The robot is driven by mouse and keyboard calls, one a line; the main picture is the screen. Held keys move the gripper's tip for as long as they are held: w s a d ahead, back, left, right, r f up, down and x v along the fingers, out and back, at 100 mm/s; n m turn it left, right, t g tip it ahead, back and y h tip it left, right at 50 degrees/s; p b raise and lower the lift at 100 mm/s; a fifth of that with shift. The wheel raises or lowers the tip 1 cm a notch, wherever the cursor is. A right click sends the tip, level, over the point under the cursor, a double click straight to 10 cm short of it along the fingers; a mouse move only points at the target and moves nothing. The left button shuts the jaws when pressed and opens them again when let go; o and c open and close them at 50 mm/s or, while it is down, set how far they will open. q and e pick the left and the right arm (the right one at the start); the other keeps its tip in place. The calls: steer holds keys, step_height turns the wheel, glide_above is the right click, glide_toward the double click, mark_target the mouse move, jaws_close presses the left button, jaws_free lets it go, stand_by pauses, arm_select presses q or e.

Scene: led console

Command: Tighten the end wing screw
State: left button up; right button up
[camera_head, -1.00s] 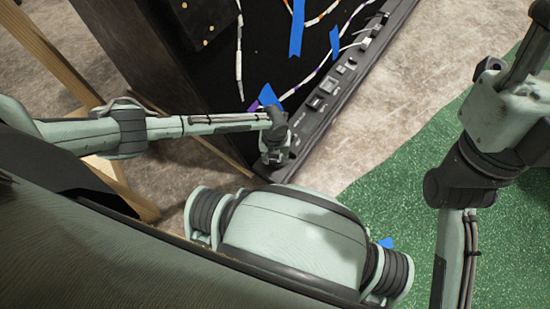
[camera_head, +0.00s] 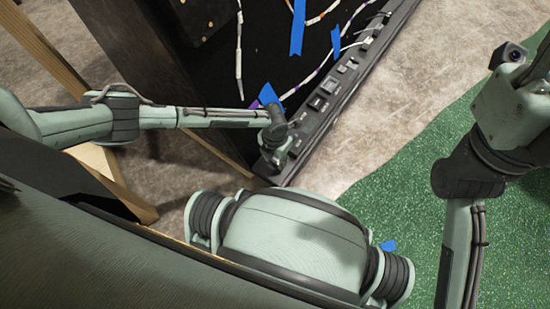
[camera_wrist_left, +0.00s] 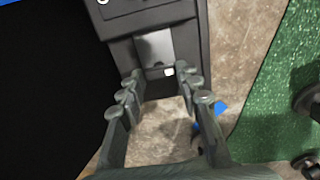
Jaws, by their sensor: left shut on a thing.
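The black console strip (camera_head: 329,87) runs diagonally along the edge of the dark panel. My left gripper (camera_head: 273,158) is at its near end in the head view. In the left wrist view, the fingers of my left gripper (camera_wrist_left: 161,77) stand on both sides of a dark end piece (camera_wrist_left: 160,94) of the console and are shut on it. A grey metal plate (camera_wrist_left: 156,48) and a small white spot (camera_wrist_left: 168,72) show between the fingers. I cannot make out a clear wing shape on the end screw. My right arm is at the right, its gripper outside the picture.
The dark panel (camera_head: 222,120) carries pale cables and several strips of blue tape (camera_head: 298,28). Wooden beams (camera_head: 45,48) stand at the left. A green mat (camera_head: 405,205) lies on the grey-brown floor (camera_head: 400,110), with a blue piece (camera_head: 388,246) on it.

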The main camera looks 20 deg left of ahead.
mark_target(276, 163)
arm_select(q)
steer(key=shift+d+r, duration=0.1)
steer(key=o, duration=1.2)
steer(key=shift+c, duration=0.2)
step_height(276, 163, up, 12)
